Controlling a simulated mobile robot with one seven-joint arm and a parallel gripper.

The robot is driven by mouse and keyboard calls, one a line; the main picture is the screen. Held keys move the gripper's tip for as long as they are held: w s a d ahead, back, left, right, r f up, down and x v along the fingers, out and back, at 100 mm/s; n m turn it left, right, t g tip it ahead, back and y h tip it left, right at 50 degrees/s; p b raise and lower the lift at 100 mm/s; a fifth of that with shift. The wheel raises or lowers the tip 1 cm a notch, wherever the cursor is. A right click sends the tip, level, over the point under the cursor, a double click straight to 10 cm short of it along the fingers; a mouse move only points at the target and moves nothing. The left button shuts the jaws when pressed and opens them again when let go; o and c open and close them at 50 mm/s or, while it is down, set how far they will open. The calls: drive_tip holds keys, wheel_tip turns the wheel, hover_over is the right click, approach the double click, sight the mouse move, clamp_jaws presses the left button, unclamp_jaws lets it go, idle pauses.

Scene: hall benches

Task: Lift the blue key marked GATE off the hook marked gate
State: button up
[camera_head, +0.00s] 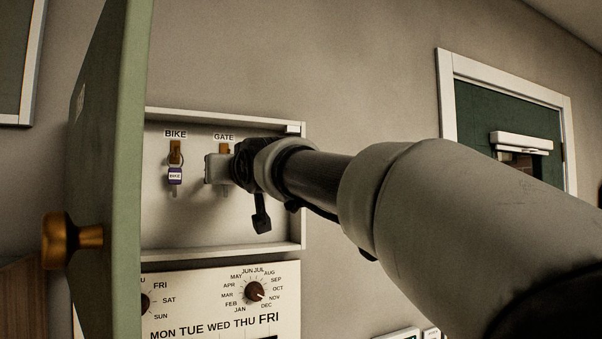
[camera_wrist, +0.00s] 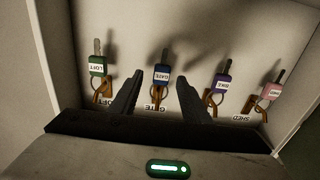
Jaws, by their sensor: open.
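The blue key (camera_wrist: 162,72) hangs from its brown hook (camera_wrist: 158,91) in the wrist view, which shows the cabinet upside down. My gripper (camera_wrist: 159,77) is open, one dark finger on each side of the blue key, with gaps to both. In the head view my gripper (camera_head: 217,170) is in front of the hook under the GATE label (camera_head: 223,137) and hides the blue key.
A purple BIKE key (camera_wrist: 222,85) hangs right of the blue key in the wrist view, a green LOFT key (camera_wrist: 97,69) left, a pink key (camera_wrist: 272,91) farther right. The open green cabinet door (camera_head: 110,150) stands left in the head view. A dial panel (camera_head: 215,300) is below.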

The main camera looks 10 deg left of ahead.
drive_tip(key=shift+p+x, duration=0.45)
drive_tip(key=shift+x, duration=1.1)
drive_tip(key=shift+f, duration=0.1)
clamp_jaws()
